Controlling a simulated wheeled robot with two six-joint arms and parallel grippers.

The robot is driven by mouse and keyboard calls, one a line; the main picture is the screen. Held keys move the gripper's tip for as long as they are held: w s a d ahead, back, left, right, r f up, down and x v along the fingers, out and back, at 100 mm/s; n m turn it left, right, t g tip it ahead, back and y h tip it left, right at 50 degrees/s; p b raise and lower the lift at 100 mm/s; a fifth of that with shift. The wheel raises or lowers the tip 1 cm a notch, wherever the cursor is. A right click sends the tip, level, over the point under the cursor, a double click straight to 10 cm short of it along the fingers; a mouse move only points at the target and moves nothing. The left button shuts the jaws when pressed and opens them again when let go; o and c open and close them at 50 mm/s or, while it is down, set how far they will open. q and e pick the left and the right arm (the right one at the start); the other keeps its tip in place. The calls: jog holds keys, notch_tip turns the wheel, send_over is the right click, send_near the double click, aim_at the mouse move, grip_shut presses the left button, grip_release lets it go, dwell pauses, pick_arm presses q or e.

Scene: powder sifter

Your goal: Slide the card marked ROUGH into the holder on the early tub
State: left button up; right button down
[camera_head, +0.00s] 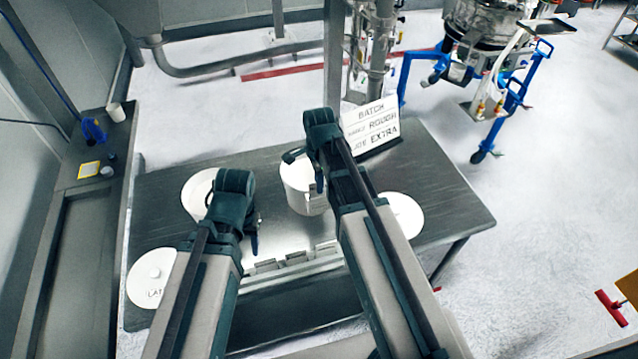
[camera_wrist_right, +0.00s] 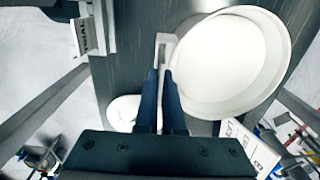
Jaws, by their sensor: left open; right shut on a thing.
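A white open tub (camera_head: 296,198) stands at the middle of the table; in the right wrist view its round rim (camera_wrist_right: 282,75) fills the upper right. A white slotted holder (camera_wrist_right: 164,42) is at its side. My right gripper (camera_head: 318,182) is beside the tub; its fingertips (camera_wrist_right: 161,73) are shut on a thin card, seen edge-on at the holder. The card's marking is hidden, and I cannot tell whether it is inside the holder. My left gripper (camera_head: 254,238) is open and empty, left of the tub and above the table. Any writing on this tub is hidden.
A sign (camera_head: 372,126) reads BATCH, ROUGH and EXTRA. A rack (camera_head: 290,268) with cards stands at the table's front. White lids (camera_head: 152,272) (camera_head: 404,213) lie at front left and right.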

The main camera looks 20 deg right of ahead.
jog(key=shift+f+b, duration=0.55)
jog(key=shift+f, duration=0.05)
jog(key=c, duration=1)
grip_release()
jog(key=shift+o, duration=0.2)
jog(key=shift+r, duration=0.15)
notch_tip(320, 180, up, 14)
jog(key=p, duration=1.4)
jog(key=shift+f, duration=0.2)
